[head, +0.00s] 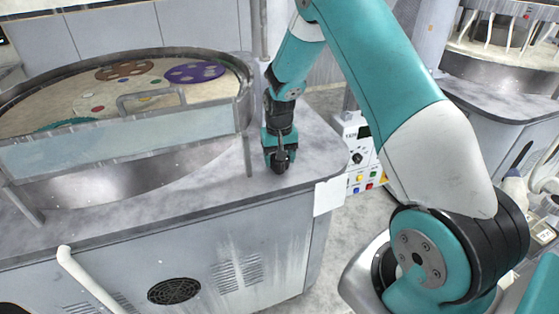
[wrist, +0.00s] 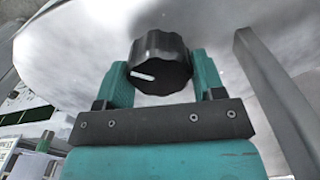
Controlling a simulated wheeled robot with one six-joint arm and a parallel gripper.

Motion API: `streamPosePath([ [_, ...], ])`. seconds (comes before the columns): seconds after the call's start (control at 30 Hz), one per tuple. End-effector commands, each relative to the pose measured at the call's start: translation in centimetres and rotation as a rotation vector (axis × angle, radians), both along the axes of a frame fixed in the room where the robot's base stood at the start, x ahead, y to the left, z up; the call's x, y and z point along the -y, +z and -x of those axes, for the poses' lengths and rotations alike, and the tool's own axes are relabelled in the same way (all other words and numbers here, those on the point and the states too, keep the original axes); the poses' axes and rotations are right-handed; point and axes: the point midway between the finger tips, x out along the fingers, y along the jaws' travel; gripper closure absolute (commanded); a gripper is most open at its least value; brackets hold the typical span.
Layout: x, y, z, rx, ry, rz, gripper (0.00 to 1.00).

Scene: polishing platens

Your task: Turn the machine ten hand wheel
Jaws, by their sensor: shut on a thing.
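The hand wheel, a black fluted knob with a white pointer line (wrist: 160,60), sits between my gripper's two teal fingers in the wrist view. My gripper (head: 279,158) is shut on it, one finger on each side. The white line points to the left and slightly up in the wrist view. In the head view my gripper is at the worktop's front edge, just right of the round polishing basin, and the knob is hard to tell apart from the gripper there.
The round basin (head: 60,157) with a clear guard and coloured discs stands left of my gripper. A grey post (wrist: 268,85) rises close on the right in the wrist view. A control box with coloured buttons (head: 358,160) is to the right. A white pipe (head: 85,278) is at lower left.

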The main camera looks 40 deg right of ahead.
Motion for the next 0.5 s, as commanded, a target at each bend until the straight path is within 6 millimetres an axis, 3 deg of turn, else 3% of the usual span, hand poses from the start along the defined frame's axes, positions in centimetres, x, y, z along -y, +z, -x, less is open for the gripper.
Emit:
streamPosePath([
  [0.5, -0.07, 0.04, -0.14, 0.004, 0.460, 0.001, 0.61],
])
